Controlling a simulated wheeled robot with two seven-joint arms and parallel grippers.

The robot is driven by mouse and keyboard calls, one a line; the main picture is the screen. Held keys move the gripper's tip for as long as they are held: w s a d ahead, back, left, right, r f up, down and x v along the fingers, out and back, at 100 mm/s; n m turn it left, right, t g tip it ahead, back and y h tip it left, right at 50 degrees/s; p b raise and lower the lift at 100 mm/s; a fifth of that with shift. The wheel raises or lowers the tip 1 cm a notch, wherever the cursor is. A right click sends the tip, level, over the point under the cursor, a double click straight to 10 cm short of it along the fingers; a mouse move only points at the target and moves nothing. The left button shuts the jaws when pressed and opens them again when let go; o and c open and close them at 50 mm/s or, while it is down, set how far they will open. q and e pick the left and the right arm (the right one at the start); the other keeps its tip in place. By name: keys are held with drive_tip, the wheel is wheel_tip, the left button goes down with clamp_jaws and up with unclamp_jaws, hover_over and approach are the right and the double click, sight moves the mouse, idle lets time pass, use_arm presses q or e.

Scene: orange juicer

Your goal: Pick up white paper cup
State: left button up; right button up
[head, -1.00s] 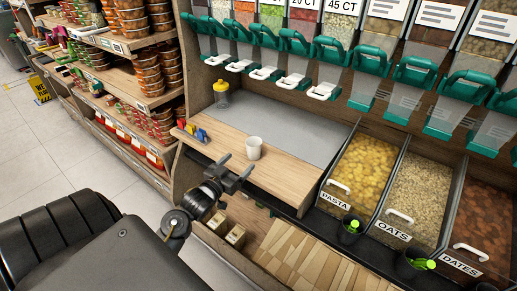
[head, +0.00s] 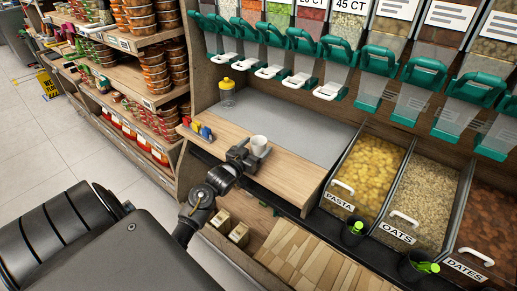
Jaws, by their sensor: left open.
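The white paper cup (head: 259,145) stands upright on the wooden counter (head: 285,175), near the grey mat. My left gripper (head: 249,156) is open at the cup's near side, with its fingers reaching toward the cup's lower part. The gripper hides the lower part of the cup. I cannot tell whether the fingers touch it. My right gripper is not in view.
A yellow-lidded container (head: 227,91) stands at the counter's back left. Small coloured items (head: 201,130) sit at its left edge. Dispensers with green handles (head: 302,54) hang above the counter. Bins of pasta (head: 361,177) and oats (head: 419,197) are at right. The counter right of the cup is clear.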

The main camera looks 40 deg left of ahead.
use_arm(q)
drive_tip(key=shift+w, duration=1)
drive_tip(key=shift+a, duration=0.1)
drive_tip(key=c, duration=1)
drive_tip(key=shift+r, duration=0.15)
drive_tip(key=shift+c, duration=0.2)
